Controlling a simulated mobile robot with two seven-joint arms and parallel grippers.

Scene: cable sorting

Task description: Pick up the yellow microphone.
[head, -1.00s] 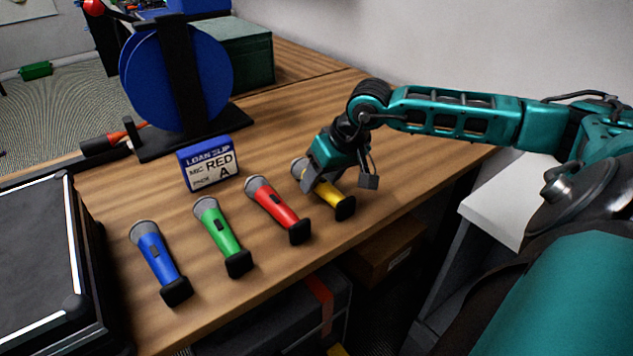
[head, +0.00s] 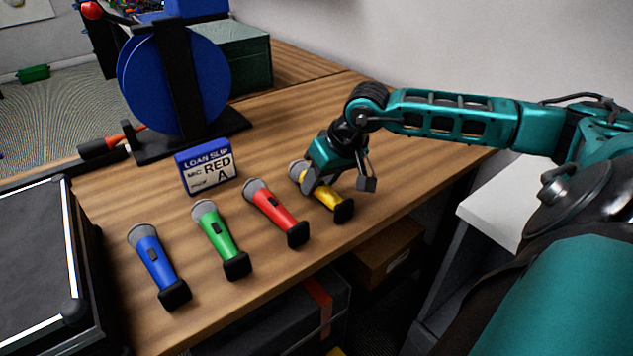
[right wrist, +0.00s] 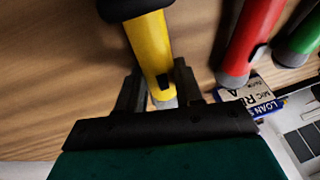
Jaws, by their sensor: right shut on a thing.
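The yellow microphone (head: 328,197) lies at the right end of a row of microphones on the wooden table, its grey head to the upper left and its black end to the lower right. My right gripper (head: 311,186) is shut on the yellow microphone near its head. In the right wrist view the yellow body (right wrist: 157,50) runs between the two dark fingers (right wrist: 160,93). It appears at table level; I cannot tell whether it is raised. My left gripper is not in view.
Red (head: 276,212), green (head: 221,239) and blue (head: 158,265) microphones lie to the left. A loan slip sign (head: 207,166) reading "MIC RED A" stands behind them. A blue cable reel (head: 205,75) stands further back. A black case (head: 40,260) is at left.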

